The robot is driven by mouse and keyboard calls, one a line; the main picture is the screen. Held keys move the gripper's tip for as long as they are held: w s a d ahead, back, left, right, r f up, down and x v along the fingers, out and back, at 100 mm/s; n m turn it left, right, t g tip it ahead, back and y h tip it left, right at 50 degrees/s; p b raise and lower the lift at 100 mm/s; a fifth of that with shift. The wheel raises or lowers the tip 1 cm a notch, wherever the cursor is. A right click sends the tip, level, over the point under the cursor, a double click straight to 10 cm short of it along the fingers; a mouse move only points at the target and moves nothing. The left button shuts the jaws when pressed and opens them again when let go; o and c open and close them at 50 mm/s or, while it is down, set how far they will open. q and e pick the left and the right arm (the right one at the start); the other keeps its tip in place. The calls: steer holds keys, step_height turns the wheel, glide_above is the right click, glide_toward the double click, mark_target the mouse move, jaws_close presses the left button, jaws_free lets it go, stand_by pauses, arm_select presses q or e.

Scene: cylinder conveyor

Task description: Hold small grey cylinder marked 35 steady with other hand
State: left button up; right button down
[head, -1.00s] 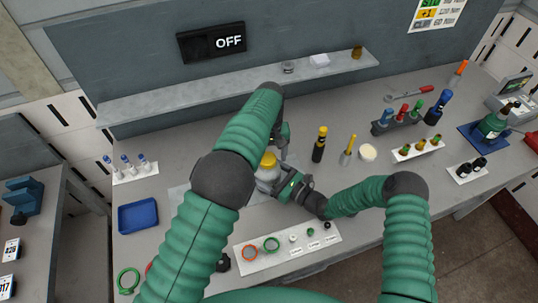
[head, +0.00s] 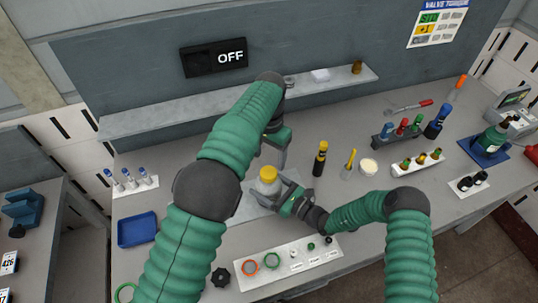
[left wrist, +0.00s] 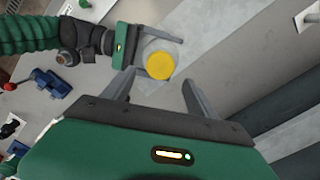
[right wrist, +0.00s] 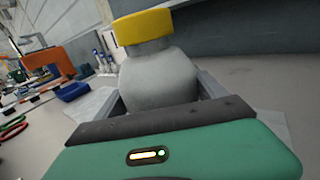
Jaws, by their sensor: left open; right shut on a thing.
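A grey-white rounded container with a yellow cap (head: 269,173) stands upright over the pale mat in the middle of the bench. No 35 mark is readable on it. My right gripper (head: 283,196) is shut on its body from the right; the right wrist view shows the grey body (right wrist: 158,80) between the fingers, below the cap. My left gripper (head: 276,158) is open and empty, just behind the container in the head view. In the left wrist view the yellow cap (left wrist: 160,65) lies beyond the gap between the open fingertips (left wrist: 157,82), apart from them.
A black and yellow bottle (head: 320,158) stands right of the container. A white strip with rings and small parts (head: 337,257) lies in front. A blue tray (head: 137,229) is at left. A shelf (head: 150,121) runs along the back beneath an OFF sign (head: 213,58).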

mark_target(269, 172)
arm_select(q)
steer(key=m, duration=0.2)
steer(key=shift+a+r+m, duration=0.1)
steer(key=shift+r+m, duration=0.2)
steer(key=shift+r, duration=0.05)
steer(key=shift+f, duration=0.35)
step_height(269, 172, down, 7)
steer(key=shift+f, duration=0.1)
steer(key=shift+c, duration=0.5)
steer(key=c, duration=1.4)
steer(key=shift+o, duration=0.2)
steer(key=n, duration=0.6)
steer(key=shift+s, duration=0.1)
